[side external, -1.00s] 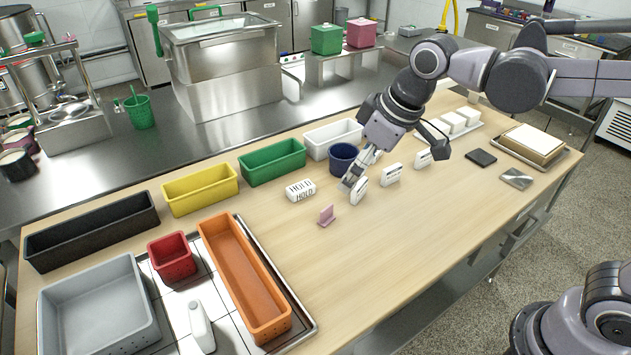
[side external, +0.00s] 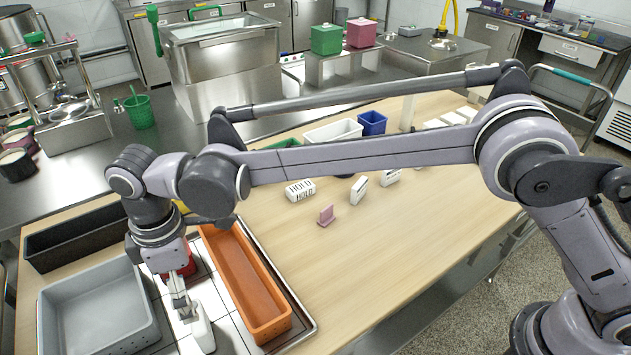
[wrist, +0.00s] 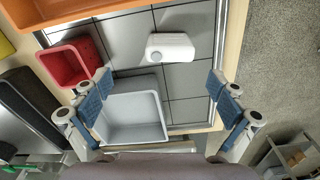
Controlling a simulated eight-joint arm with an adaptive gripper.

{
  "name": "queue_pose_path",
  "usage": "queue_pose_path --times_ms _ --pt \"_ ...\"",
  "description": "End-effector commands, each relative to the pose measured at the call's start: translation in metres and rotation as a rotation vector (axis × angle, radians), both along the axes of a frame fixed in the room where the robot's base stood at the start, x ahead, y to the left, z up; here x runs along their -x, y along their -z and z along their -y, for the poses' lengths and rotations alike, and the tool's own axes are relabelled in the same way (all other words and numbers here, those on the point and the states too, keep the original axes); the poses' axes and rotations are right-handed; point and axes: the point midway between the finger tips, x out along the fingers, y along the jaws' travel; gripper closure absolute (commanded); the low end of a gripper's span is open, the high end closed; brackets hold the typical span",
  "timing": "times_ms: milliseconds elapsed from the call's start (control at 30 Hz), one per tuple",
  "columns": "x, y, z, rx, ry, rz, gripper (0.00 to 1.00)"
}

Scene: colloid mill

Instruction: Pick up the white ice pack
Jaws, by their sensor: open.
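A white, rounded, capped pack (side external: 201,331), which I take for the white ice pack, lies on the tiled tray between the grey bin and the orange bin. In the wrist view the pack (wrist: 171,47) lies flat on the grey tiles, above the middle and beyond the fingertips. My gripper (side external: 183,305) points down over the tray, close to the pack in the side view, and partly covers its far end. In the wrist view my gripper (wrist: 162,96) has its fingers wide apart with nothing between them.
The grey bin (wrist: 133,115), red bin (wrist: 68,62) and long orange bin (side external: 247,280) stand close around. A black bin (side external: 75,240) is behind. A white HOLD block (side external: 300,190) and a pink piece (side external: 326,215) stand on the wooden table.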

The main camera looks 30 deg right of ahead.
Motion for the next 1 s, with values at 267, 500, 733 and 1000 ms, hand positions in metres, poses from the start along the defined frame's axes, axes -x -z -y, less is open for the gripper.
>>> queue_pose_path --times_ms 267,500,733,1000 --pt "0.006 0.027 -0.012 0.012 -0.034 -0.010 0.04" --pt "0.006 0.059 -0.011 0.011 -0.032 -0.010 0.04" --pt "0.008 0.072 -0.010 0.011 -0.032 -0.009 0.04" --pt "0.013 0.108 -0.006 0.010 -0.031 -0.009 0.04"
